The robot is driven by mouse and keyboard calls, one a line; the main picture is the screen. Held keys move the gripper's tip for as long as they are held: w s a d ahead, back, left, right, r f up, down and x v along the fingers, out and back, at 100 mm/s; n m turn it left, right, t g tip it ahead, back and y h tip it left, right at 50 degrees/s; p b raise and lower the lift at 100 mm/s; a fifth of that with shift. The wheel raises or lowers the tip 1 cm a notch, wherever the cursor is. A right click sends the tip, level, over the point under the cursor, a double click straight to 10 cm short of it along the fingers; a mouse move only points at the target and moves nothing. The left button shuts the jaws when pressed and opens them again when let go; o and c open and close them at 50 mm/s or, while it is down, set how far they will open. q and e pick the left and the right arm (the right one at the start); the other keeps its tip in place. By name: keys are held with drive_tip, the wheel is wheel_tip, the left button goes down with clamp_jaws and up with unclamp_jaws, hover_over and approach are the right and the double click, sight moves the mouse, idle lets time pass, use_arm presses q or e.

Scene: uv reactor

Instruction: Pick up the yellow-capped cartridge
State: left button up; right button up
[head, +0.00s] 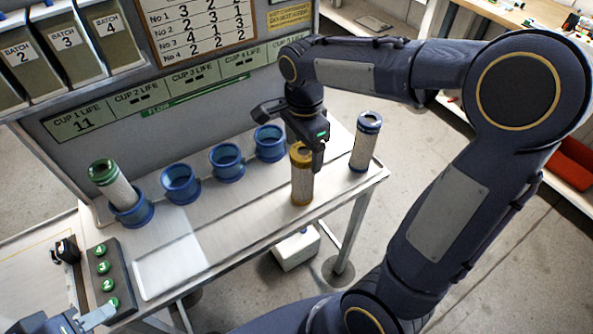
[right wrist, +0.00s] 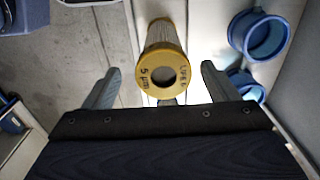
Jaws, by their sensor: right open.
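The yellow-capped cartridge (head: 302,184) stands upright on the metal bench near its right end. My right gripper (head: 291,140) is above it, with one finger partly in front of its cap. In the right wrist view the yellow cap (right wrist: 162,73) faces the camera, between the open fingertips (right wrist: 160,72), with a gap on both sides. I cannot tell whether the fingertips are level with the cap. My left gripper (head: 98,316) shows only partly at the lower left, by the green button panel; its jaw opening is unclear.
A blue-capped cartridge (head: 366,141) stands at the bench's right end. Empty blue cups (head: 226,163) line the back; the leftmost cup (head: 131,212) holds a green-capped cartridge (head: 112,185). A button box (head: 106,276) and a pale tray (head: 170,265) are at left. A panel wall rises behind.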

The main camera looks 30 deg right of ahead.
sight(303, 175)
drive_tip(key=f, duration=0.5)
drive_tip(key=shift+w+d+f+p, duration=0.2)
drive_tip(key=shift+f+p, duration=0.1)
drive_tip(key=shift+p, duration=0.1)
drive_tip(key=c, duration=1.1)
drive_tip(key=shift+r, duration=0.1)
